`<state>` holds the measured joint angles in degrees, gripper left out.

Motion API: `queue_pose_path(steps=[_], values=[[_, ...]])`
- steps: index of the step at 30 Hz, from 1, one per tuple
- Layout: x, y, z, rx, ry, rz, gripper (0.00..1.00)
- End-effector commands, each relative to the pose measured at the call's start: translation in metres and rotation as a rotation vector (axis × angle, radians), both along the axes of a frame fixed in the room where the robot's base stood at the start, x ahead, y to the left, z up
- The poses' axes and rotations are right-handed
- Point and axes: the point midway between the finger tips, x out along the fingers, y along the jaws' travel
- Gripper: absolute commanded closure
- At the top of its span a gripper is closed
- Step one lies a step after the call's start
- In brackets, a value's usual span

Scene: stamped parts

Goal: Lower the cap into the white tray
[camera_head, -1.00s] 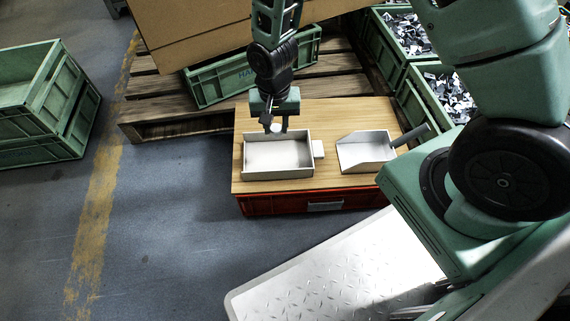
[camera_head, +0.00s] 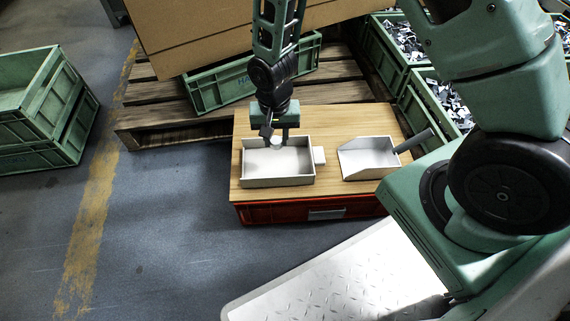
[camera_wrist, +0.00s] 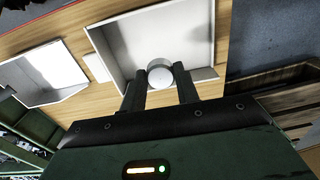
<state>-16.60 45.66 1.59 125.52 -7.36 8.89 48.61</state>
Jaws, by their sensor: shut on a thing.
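The cap is a small round, pale grey-white piece; it shows between my fingertips in the wrist view (camera_wrist: 160,74) and faintly in the head view (camera_head: 276,142). My gripper (camera_head: 277,139) points down over the back part of the white tray and is shut on the cap; its dark fingers also show in the wrist view (camera_wrist: 161,80). The white tray (camera_head: 280,182) is a shallow open rectangular box with a small tab on its right side. Its floor looks empty. The cap is at about the height of the tray's back wall; whether it touches the floor cannot be told.
A white scoop (camera_head: 366,160) with a dark handle lies right of the tray on the wooden board (camera_head: 327,180), atop a red crate (camera_head: 290,211). Behind are a pallet (camera_head: 150,120), a cardboard box (camera_head: 200,35) and green crates holding metal parts (camera_head: 445,98).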

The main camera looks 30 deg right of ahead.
Motion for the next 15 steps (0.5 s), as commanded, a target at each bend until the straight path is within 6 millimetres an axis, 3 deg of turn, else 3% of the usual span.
queue_pose_path(steps=[15], values=[[0.000, 0.000, -0.020, -0.001, 0.001, 0.000, 0.91]])
